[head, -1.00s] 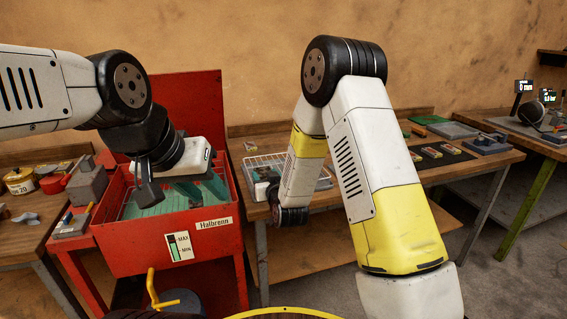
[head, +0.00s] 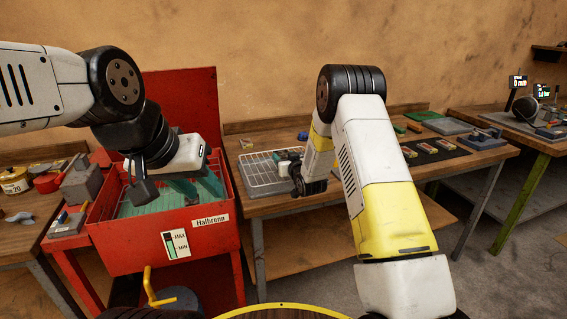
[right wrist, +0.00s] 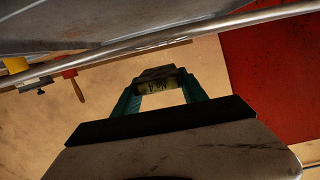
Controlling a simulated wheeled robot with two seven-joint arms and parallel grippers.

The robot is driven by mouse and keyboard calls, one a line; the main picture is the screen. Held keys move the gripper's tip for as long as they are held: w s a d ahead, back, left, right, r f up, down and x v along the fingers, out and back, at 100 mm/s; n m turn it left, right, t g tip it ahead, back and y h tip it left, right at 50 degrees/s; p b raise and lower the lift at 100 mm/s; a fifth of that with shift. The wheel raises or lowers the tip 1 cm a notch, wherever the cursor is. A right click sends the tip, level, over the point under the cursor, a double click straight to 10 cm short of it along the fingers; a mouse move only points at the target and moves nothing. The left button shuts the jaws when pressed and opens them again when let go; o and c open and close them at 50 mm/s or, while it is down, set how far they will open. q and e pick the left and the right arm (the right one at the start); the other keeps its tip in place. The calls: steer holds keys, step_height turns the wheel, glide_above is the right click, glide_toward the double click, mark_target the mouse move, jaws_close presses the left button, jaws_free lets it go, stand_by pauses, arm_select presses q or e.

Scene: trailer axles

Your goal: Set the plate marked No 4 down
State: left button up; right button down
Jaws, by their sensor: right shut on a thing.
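In the head view my right wrist hangs by the wire rack (head: 255,181) on the middle bench, and the plate cannot be made out there. My left gripper (head: 196,190) points down inside the red tank (head: 205,238) marked Halbrenn. Its green fingertips blend with the green interior, so I cannot tell their gap.
A black mat (head: 462,151) with several small coloured pieces lies right of my right arm on the bench. A grey-green board (head: 445,126) and a grey fixture (head: 482,139) stand beyond. A side table at left holds tins and a grey block (head: 84,182).

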steer(key=shift+a+f, duration=0.1)
steer(key=shift+f, duration=1.35)
steer(key=shift+f, duration=0.1)
steer(key=c, duration=0.6)
jaws_free()
steer(key=shift+s+f, duration=0.1)
steer(key=shift+f, duration=0.05)
